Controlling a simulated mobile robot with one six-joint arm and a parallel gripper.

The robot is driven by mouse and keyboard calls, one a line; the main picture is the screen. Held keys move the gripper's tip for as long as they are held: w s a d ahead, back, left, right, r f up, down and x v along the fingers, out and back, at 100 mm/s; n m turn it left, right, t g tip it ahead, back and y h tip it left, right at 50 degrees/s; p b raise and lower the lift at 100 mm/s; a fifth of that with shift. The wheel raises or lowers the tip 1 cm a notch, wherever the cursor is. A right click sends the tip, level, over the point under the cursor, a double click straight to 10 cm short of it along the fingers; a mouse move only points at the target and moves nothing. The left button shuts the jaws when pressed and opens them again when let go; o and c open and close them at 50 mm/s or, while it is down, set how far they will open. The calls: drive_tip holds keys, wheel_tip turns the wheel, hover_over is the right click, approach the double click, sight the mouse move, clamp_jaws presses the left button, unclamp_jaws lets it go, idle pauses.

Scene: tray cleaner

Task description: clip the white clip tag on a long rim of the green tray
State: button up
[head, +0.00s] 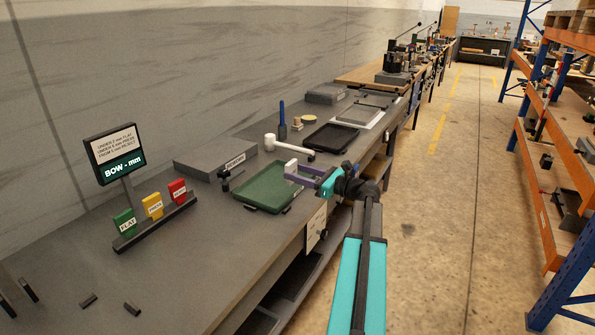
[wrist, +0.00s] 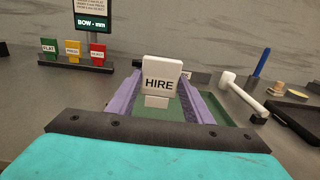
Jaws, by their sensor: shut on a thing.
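The white clip tag (wrist: 163,77), lettered HIRE, stands upright between the purple fingers of my gripper (wrist: 160,92) in the wrist view. My gripper (head: 297,172) is shut on the tag, which shows as a small white piece (head: 290,166) in the head view. The green tray (head: 262,190) lies on the grey bench, and its far right part lies behind and below my gripper in that view. The tray (wrist: 233,108) also shows behind the fingers in the wrist view. I cannot tell how high the tag is above the rim.
A white-headed mallet (head: 287,146) lies behind the tray, with a black tray (head: 331,138) beyond it. A sign (head: 112,155) reading BOW - mm and a rack of green, yellow and red tags (head: 153,207) stand to the left.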

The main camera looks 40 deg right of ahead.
drive_tip(key=shift+f+b, duration=0.5)
drive_tip(key=shift+f, duration=1.2)
drive_tip(key=shift+p, duration=0.85)
idle(1.0)
drive_tip(key=shift+f+b, duration=0.5)
drive_tip(key=shift+f, duration=1.15)
idle(0.8)
drive_tip(key=o, duration=1.1)
drive_tip(key=shift+s, duration=0.1)
drive_tip(key=b+v, duration=0.1)
drive_tip(key=v, duration=1.2)
drive_tip(key=shift+s+b, duration=0.25)
drive_tip(key=shift+b, duration=0.05)
drive_tip(key=shift+f, duration=0.1)
